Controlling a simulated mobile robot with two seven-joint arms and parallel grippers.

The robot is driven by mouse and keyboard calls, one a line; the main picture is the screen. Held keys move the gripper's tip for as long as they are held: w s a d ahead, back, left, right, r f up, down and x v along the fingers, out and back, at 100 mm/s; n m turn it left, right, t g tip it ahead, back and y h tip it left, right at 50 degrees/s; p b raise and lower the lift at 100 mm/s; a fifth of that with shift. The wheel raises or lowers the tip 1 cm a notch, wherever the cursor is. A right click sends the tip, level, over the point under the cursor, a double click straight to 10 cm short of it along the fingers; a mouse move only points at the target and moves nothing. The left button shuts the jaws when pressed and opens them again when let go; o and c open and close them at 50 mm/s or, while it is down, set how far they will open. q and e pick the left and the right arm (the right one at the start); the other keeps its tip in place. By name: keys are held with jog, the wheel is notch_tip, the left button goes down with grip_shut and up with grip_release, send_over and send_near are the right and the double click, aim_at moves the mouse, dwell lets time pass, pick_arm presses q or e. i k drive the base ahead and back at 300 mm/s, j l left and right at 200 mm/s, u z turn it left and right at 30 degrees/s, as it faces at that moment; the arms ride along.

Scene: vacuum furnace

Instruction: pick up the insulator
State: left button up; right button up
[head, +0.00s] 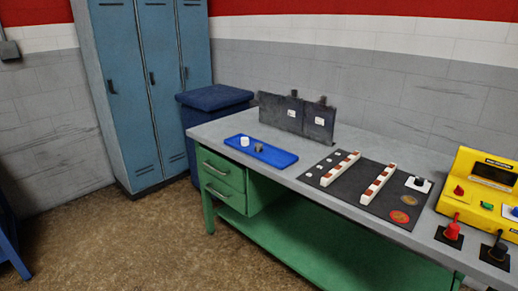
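A small white cylinder (244,141), which may be the insulator, stands on a blue tray (275,158) at the left part of the workbench. A small grey-brown piece (258,148) is beside it on the tray. Several tiny white pieces (323,181) lie along the left edge of a dark mat (345,195). They are too small for me to tell whether one is the insulator. Neither of my grippers is in the head view.
The grey workbench top (225,127) has green drawers (222,178). Dark upright plates (297,117) stand behind the tray. The mat bears two white-and-brown strips (377,184). A yellow control box (480,190) stands at right. Blue lockers (150,90) and a bin (215,100) are at left.

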aim_at(244, 140)
jog(key=i+j, duration=0.3)
jog(key=i, duration=0.25)
jog(key=i+j, duration=0.3)
jog(key=i, duration=0.2)
jog(key=u, duration=0.05)
